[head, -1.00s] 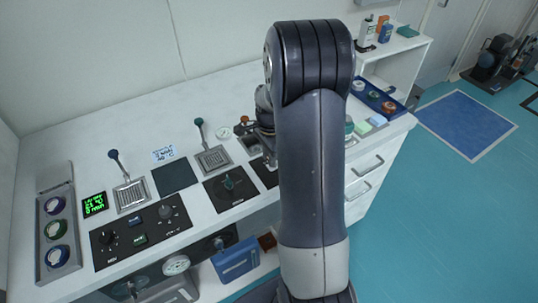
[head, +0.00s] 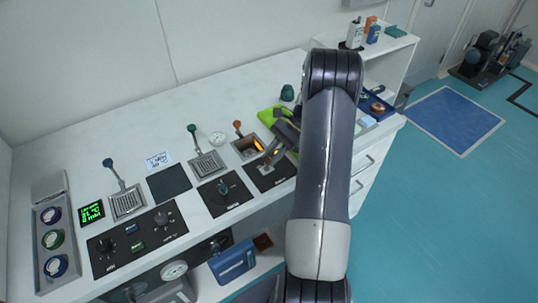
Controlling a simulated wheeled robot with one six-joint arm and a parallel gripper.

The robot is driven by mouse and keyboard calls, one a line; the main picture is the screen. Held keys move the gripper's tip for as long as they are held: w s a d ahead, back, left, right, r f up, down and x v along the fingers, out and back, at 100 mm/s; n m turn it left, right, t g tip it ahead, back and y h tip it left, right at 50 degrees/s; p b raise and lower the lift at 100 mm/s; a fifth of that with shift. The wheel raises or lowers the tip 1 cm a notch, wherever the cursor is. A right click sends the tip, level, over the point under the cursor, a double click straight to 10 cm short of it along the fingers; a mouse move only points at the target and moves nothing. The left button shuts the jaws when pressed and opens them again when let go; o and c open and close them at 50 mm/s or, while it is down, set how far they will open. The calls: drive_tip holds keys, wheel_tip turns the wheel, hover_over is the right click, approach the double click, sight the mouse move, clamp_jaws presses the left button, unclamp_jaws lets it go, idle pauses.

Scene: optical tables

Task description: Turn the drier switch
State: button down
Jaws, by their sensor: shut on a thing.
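My gripper (head: 272,153) reaches down at the right part of the white counter, over the rightmost black panel (head: 278,178). Its fingertips are shut on a small knob-like part there, which I take to be the drier switch; the fingers mostly hide it, so its turn position cannot be told. Just behind is a square opening (head: 247,147) with an orange glow inside and an orange-tipped lever (head: 238,125). To the left, another black panel carries a teal knob (head: 223,188).
The back left counter is clear. A shelf (head: 390,55) stands at the right.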

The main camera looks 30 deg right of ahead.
drive_tip(key=shift+d+f+y+b, duration=0.2)
drive_tip(key=shift+d+y, duration=0.1)
drive_tip(key=shift+y, duration=0.4)
drive_tip(key=shift+d+f+y+b, duration=0.15)
drive_tip(key=shift+d+y, duration=0.1)
drive_tip(key=shift+y, duration=0.45)
drive_tip(key=c, duration=1.2)
unclamp_jaws()
drive_tip(key=shift+c, duration=0.2)
drive_tip(key=shift+d, duration=0.15)
drive_tip(key=shift+w+d+r, duration=0.1)
drive_tip(key=shift+d+r, duration=0.05)
drive_tip(key=shift+d, duration=0.15)
drive_tip(key=v, duration=0.8)
drive_tip(key=shift+d+r, duration=0.2)
drive_tip(key=shift+r, duration=0.1)
drive_tip(key=shift+d+r, duration=0.2)
drive_tip(key=shift+d, duration=0.45)
drive_tip(key=shift+a+f, duration=0.1)
drive_tip(key=shift+f, duration=0.05)
